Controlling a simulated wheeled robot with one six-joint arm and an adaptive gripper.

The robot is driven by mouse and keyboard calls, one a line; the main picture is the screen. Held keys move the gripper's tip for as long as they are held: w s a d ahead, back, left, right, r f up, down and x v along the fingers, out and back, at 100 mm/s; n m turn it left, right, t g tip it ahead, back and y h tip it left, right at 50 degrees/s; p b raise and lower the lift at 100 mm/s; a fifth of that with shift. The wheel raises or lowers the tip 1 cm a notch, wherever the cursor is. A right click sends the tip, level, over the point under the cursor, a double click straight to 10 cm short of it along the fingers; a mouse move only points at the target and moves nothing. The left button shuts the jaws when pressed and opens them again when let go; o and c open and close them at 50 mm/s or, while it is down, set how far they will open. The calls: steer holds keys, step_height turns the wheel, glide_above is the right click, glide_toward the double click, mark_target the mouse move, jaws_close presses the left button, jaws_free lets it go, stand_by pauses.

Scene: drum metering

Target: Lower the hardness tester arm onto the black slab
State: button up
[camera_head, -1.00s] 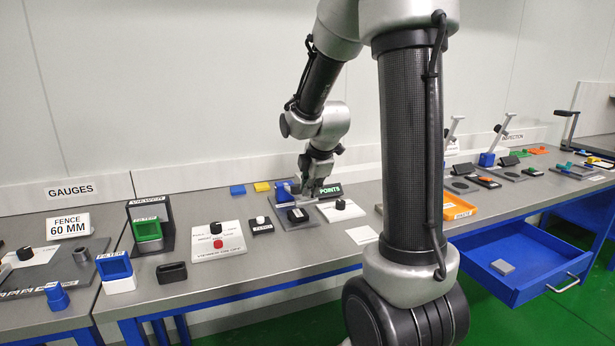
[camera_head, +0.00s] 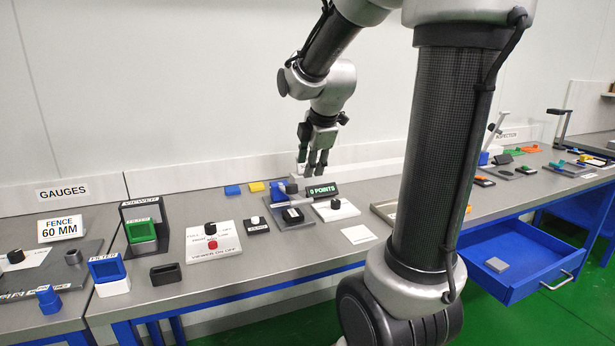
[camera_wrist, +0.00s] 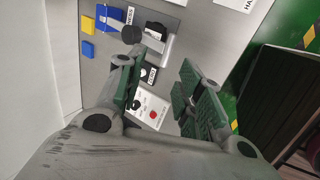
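The hardness tester (camera_head: 268,228) stands on the bench, with a grey base, a blue block and a green-lit display (camera_head: 320,190) reading "0 POINTS". The black slab (camera_head: 293,215) lies on its base. A pale grey bar of the tester shows in the wrist view (camera_wrist: 168,48); I cannot tell whether it touches the slab. My gripper (camera_head: 318,167) hangs above and behind the tester, fingers pointing down. In the wrist view my gripper (camera_wrist: 160,82) shows its two green-padded fingers apart, with nothing held between them. The tester lies beyond the fingertips there.
A white panel with black and red knobs (camera_head: 213,245) and a black block with a white knob (camera_head: 256,225) stand left of the tester. A white plate with a black knob (camera_head: 335,209) stands right. Blue (camera_head: 232,190) and yellow (camera_head: 256,187) blocks lie behind. An open blue drawer (camera_head: 525,260) juts out.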

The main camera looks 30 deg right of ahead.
steer(key=shift+v, duration=1)
steer(key=shift+f, duration=0.4)
steer(key=c, duration=0.5)
steer(key=w+m, duration=0.2)
steer(key=w, duration=0.1)
steer(key=shift+w+d+r, duration=0.1)
steer(key=shift+w+d, duration=0.05)
jaws_close()
steer(key=m+g, duration=0.1)
steer(key=m, duration=1.5)
glide_above(299, 197)
steer(key=f, duration=0.7)
steer(key=shift+s, duration=0.3)
steer(key=f, duration=0.2)
steer(key=s+f, duration=0.1)
steer(key=shift+a, duration=0.25)
steer(key=shift+s+f, duration=0.2)
steer(key=shift+f, duration=0.25)
